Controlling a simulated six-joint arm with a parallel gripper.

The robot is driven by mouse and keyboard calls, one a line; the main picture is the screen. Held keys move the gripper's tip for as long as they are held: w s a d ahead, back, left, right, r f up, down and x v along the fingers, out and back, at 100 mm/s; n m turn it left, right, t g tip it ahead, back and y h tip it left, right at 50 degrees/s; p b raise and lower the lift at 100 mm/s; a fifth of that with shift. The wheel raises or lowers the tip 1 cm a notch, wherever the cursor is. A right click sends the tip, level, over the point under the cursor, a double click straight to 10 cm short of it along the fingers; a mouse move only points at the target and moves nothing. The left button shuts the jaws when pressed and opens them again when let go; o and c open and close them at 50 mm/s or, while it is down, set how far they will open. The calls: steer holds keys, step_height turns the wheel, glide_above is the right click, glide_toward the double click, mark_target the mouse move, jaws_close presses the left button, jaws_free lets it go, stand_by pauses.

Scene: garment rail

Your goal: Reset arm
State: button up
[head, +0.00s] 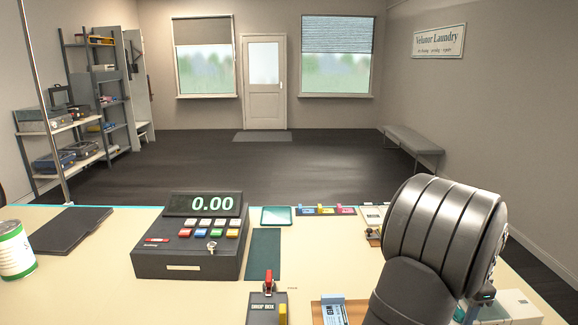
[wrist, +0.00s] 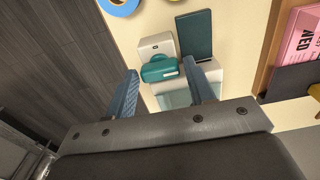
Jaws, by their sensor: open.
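My gripper (wrist: 162,82) is in the wrist view, with its two blue ribbed fingers spread apart and nothing held between them. A teal device (wrist: 160,68) on a pale block (wrist: 156,42) shows beyond and between the fingertips; I cannot tell how far below them it is. In the head view my dark ribbed arm fills the right front over the counter (head: 340,262). It hides my gripper there and part of the counter's right end.
A cash register (head: 190,262) reading 0.00 stands left of centre. A red-handled device (head: 268,290) is at the front middle. A can (head: 14,250) and a dark folder (head: 70,230) are at left. In the wrist view, a dark green booklet (wrist: 195,35) lies beside the pale block.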

step_height(320, 180, up, 18)
step_height(320, 180, down, 18)
steer(key=shift+r, duration=0.2)
steer(key=shift+f, duration=0.25)
steer(key=n, duration=1.2)
steer(key=shift+n, duration=2.6)
